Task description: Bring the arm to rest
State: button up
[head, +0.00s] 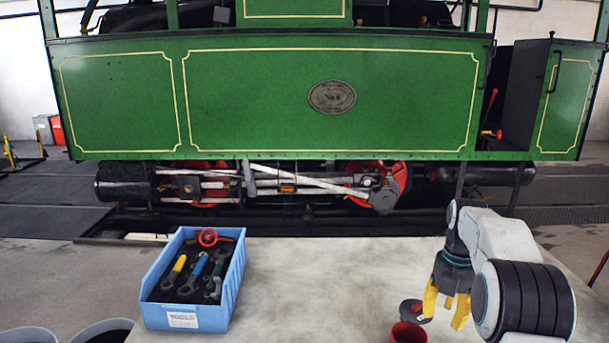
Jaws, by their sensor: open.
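My gripper (446,306) has yellow fingers and points downward at the right of the head view. It is open, with a visible gap between the fingers and nothing held in them. My arm is bent, in front of the right side of the pale work surface (320,280). A dark round disc (412,309) with a reddish edge is just left of the fingers. A red cup-like object (408,333) is below it at the picture's bottom edge, partly cut off. I cannot tell whether the disc touches the gripper.
A blue bin (235,287) labelled as tools holds several coloured-handled tools and a red handwheel (208,237), on the left of the surface. Grey round containers (105,328) are at the bottom left. A green steam tram (250,100) stands behind. The surface's middle is clear.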

notch_tip(320, 180, down, 6)
jog(key=s+m, duration=0.3)
jog(key=m, duration=1.5)
jog(key=s+a+m+g, duration=0.1)
jog(key=s+a+m, duration=0.2)
jog(key=s+m, duration=0.35)
jog(key=s+a+r+n+t, duration=0.1)
jog(key=s+a+r, duration=0.4)
jog(key=s, duration=0.5)
jog(key=s+a+r+n+t, duration=0.1)
jog(key=s+a+r+t, duration=0.3)
jog(key=s, duration=0.6)
jog(key=shift+s+a+r, duration=0.15)
jog(key=shift+a+r, duration=0.2)
jog(key=shift+a, duration=0.2)
jog(key=shift+d, duration=0.1)
